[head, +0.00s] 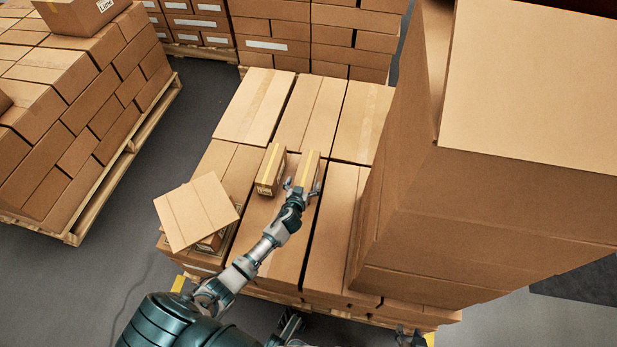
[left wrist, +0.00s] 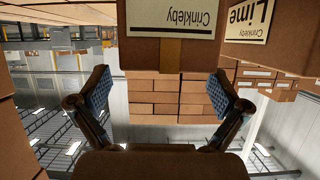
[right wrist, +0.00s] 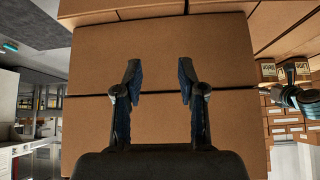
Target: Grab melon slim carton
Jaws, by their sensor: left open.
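Two slim brown cartons with tape strips stand side by side on the stacked boxes. The left one (head: 270,169) is the Lime carton (left wrist: 268,22) in the left wrist view. The right one (head: 309,166) is in front of my left gripper (head: 305,190). In the left wrist view this carton (left wrist: 165,55) shows an upside-down Crinkleby label; its flavour word is cut off. My left gripper (left wrist: 160,92) is open, its fingers spread to either side below the carton, apparently not gripping it. My right gripper (right wrist: 160,72) is open and empty, facing a large brown box (right wrist: 160,50).
The slim cartons stand on a pallet of large boxes (head: 325,235). A tall box stack (head: 490,220) rises on the right. A tilted flat box (head: 195,212) lies at the left front. Another loaded pallet (head: 75,200) stands left across clear floor (head: 190,110).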

